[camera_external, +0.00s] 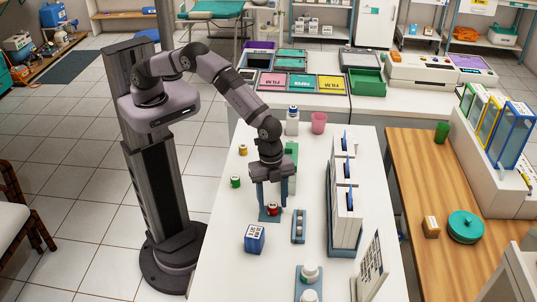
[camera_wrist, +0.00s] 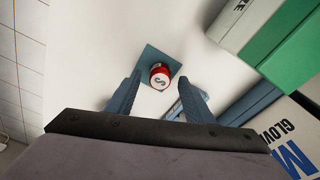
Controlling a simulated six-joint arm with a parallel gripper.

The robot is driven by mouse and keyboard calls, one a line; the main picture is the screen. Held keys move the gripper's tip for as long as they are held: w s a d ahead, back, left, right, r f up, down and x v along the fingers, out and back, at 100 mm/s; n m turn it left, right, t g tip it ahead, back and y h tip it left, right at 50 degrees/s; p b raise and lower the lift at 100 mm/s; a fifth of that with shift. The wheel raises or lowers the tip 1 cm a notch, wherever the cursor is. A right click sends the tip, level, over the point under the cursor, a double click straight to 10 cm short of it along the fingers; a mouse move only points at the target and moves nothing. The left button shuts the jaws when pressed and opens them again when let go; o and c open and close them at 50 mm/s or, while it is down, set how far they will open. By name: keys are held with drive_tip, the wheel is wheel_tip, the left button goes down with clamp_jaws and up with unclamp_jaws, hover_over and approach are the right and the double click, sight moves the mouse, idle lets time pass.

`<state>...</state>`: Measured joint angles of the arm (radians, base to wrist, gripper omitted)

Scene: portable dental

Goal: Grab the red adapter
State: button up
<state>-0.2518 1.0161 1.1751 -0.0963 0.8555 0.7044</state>
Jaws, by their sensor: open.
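The red adapter (camera_external: 273,209) is a small red cylinder with a pale top marked with a dark letter. It stands on a small teal square mat (camera_external: 264,217) on the white table. In the wrist view the red adapter (camera_wrist: 160,76) sits on the mat (camera_wrist: 148,58), just beyond and between my fingertips. My gripper (camera_external: 269,203) points down over it with its two fingers apart. In the wrist view my gripper (camera_wrist: 155,90) is open, with nothing held between the fingers.
A blue box (camera_external: 255,238) stands in front of the mat, and a small grey-blue tray (camera_external: 299,226) lies to its right. Yellow (camera_external: 243,149) and green (camera_external: 235,181) small cylinders stand at the left edge. A rack of white holders (camera_external: 345,205) stands further right.

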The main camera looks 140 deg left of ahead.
sight(273, 205)
drive_tip(key=shift+c, duration=0.6)
drive_tip(key=c, duration=1)
drive_tip(key=shift+r, duration=0.1)
wheel_tip(273, 205, up, 10)
drive_tip(key=b, duration=0.2)
drive_tip(key=shift+b, duration=0.4)
